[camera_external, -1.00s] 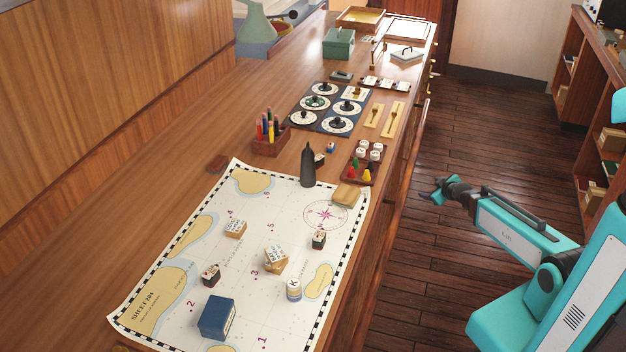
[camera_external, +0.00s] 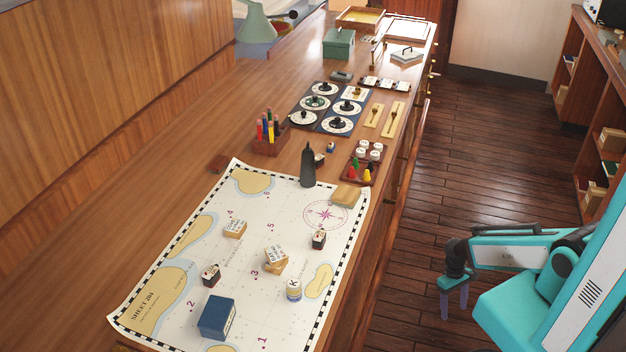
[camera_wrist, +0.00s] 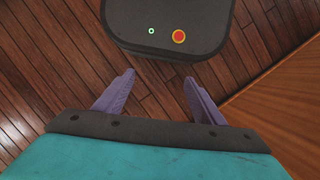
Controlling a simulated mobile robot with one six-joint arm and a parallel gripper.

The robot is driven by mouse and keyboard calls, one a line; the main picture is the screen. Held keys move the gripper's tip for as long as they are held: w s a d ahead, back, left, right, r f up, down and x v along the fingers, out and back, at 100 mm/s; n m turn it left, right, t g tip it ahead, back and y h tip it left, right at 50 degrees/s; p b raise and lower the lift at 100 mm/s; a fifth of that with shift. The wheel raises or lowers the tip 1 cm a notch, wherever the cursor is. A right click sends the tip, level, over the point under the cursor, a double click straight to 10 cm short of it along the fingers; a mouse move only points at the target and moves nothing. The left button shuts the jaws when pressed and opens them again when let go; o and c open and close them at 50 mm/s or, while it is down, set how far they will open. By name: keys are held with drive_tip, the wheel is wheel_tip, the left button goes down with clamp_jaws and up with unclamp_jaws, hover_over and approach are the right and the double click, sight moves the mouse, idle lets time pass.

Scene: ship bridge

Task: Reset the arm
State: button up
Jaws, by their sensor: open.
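My gripper (camera_external: 455,300) is at the end of my teal arm in the external view, to the right of the long wooden counter (camera_external: 190,135) and over the dark plank floor. Its two purple fingers point down and hold nothing. The arm is folded back close to my own base. My dark base top with a red button lies just beyond the fingertips in the wrist view.
A chart (camera_external: 200,290) with blocks and a blue box (camera_external: 217,318) lies on the counter. A pen holder (camera_external: 270,142), a dark bottle (camera_external: 308,167) and a green box (camera_external: 339,43) stand farther along. Shelves (camera_external: 600,130) line the right side. The floor (camera_external: 480,140) between is clear.

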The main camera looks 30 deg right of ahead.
drive_tip(key=shift+g, duration=0.9)
drive_tip(key=s, duration=0.5)
drive_tip(key=shift+s+a+r, duration=0.3)
drive_tip(key=shift+s+a, duration=0.1)
